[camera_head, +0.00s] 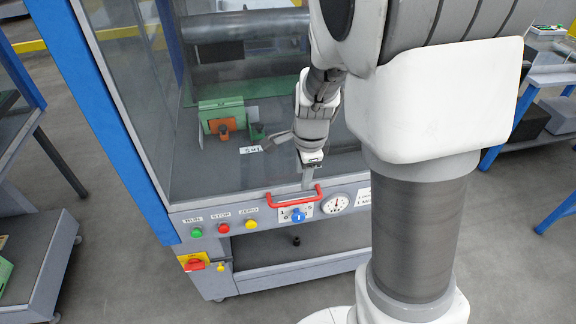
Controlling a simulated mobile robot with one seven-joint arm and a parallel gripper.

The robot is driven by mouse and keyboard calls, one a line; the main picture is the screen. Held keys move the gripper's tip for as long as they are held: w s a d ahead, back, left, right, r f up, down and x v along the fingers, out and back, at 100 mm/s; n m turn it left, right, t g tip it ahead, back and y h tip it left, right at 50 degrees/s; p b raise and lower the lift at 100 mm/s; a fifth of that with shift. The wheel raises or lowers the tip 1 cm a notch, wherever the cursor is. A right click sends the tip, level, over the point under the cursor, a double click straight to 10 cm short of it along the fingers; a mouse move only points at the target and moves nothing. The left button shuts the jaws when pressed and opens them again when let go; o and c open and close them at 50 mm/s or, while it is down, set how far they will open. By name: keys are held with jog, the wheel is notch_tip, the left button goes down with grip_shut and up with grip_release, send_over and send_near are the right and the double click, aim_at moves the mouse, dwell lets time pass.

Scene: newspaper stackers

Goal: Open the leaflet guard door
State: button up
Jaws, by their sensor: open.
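The guard door is a clear panel (225,165) in a grey machine frame with blue posts, and it looks closed. A red bar handle (280,201) runs along its lower edge. My gripper (308,184) points down at the right part of this handle, with its fingertips just above or at the bar. It is open. Whether the fingers straddle or touch the bar cannot be told. My arm hides the right part of the door.
Below the handle, a control panel has green (196,232), red (223,228) and yellow (250,224) buttons, a blue knob (297,215) and a dial (334,204). A red switch (194,265) sits lower left. Carts stand at left, and a blue bench (550,75) at right.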

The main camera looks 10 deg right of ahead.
aim_at(299, 200)
jog(key=f+b, duration=0.1)
jog(key=f, duration=0.2)
jog(key=w+f+b, duration=0.1)
jog(key=f, duration=0.3)
jog(key=w+f+b, duration=0.1)
jog(key=f, duration=0.3)
jog(key=shift+f, duration=0.15)
jog(key=shift+w, duration=0.1)
grip_shut()
dwell(0.8)
